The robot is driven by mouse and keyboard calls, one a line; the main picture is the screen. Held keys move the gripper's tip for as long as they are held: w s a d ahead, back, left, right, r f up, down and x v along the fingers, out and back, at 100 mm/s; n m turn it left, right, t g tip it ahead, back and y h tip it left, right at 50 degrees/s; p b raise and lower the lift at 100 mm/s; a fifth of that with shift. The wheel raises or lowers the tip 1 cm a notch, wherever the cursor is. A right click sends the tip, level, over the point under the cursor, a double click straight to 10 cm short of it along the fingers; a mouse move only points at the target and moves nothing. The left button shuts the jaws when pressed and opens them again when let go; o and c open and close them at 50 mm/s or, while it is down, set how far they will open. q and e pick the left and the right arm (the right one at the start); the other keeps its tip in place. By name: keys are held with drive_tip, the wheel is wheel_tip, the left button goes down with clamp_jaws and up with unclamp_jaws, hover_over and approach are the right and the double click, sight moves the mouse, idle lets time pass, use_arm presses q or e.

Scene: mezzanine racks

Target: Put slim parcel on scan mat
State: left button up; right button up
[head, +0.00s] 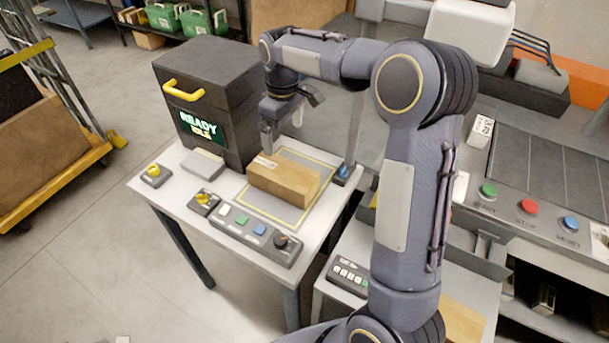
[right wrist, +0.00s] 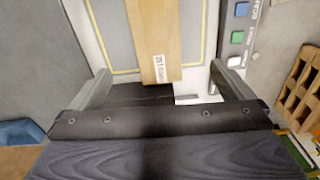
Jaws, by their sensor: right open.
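The slim parcel (head: 284,181), a long brown box with a white label, lies flat on the scan mat (head: 311,165), a grey mat with a yellow outline on the white table. My right gripper (head: 283,124) is above the far end of the parcel, open and apart from it. In the right wrist view the parcel (right wrist: 153,35) runs away from the open jaws (right wrist: 160,76), its labelled end nearest, with the mat (right wrist: 113,32) around it. My left gripper is not in view.
A dark cabinet (head: 213,95) with a yellow handle and lit screen stands left of the mat. A button panel (head: 255,234) lies along the table's front. A clear panel stands behind the mat. A conveyor (head: 545,165) is at the right.

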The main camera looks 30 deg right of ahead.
drive_tip(key=s+r+m+t+y, duration=0.1)
drive_tip(key=s+r+m, duration=0.15)
drive_tip(key=s, duration=0.55)
drive_tip(key=s+r+m+t+y, duration=0.1)
drive_tip(key=s+r+t, duration=0.15)
drive_tip(key=s, duration=0.45)
drive_tip(key=s+a+f+m+t, duration=0.1)
drive_tip(key=s+a+f+m, duration=0.1)
drive_tip(key=s, duration=0.5)
drive_tip(key=s+a+f+m+t+y, duration=0.1)
drive_tip(key=s+a+f+m, duration=0.1)
drive_tip(key=s, duration=0.5)
drive_tip(key=shift+s+a, duration=0.2)
drive_tip(key=shift+a, duration=0.6)
